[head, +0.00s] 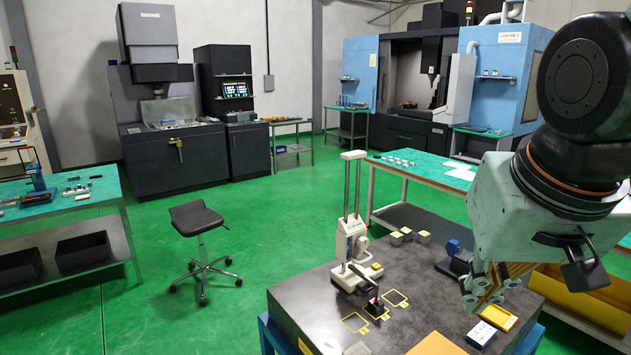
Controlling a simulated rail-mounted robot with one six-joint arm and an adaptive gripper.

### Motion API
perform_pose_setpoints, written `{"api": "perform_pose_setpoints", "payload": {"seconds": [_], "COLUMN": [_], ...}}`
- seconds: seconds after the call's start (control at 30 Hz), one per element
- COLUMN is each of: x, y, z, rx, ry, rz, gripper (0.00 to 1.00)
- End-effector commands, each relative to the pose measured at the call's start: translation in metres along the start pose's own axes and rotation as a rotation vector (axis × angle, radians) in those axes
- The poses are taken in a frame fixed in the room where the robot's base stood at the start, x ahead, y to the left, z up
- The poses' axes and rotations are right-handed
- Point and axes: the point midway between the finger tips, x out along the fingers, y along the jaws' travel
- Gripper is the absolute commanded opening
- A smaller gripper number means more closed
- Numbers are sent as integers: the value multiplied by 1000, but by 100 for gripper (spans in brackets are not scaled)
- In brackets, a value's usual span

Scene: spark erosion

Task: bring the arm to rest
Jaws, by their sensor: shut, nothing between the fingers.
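My arm comes in from the right edge of the head view. My gripper (484,296) points down over the right part of the dark surface plate (430,318). Its fingers are shut, and I see nothing held between them. The fingertips are close to a small white box and a yellow box; I cannot tell how far above the plate they are. The arm hides part of the bench behind it.
On the plate stand a white height gauge (352,240), a white box (481,333), a yellow box (499,317) and several small blocks (408,233). A green-topped bench (428,168) stands behind. A black stool (196,218) is on the open green floor at left.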

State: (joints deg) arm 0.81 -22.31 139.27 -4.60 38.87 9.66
Motion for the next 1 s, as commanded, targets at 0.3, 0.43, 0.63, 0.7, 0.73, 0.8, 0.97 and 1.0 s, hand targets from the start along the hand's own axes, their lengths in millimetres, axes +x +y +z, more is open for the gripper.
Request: {"api": "perform_pose_setpoints", "payload": {"seconds": [0.3,0.43,0.63,0.7,0.73,0.8,0.97,1.0], "x": [-22,-28,-36,-37,-37,-38,-38,-38], "y": [-2,-2,-4,-4,-4,-5,-5,-5], "z": [63,88,116,122,123,126,127,127], "rx": [-58,-83,-111,-117,-118,-121,-123,-123], "ry": [-38,-56,-74,-79,-81,-83,-84,-83], "rz": [-21,-31,-45,-47,-48,-50,-50,-50], "gripper": [0,0,0,0,0,0,0,0]}}
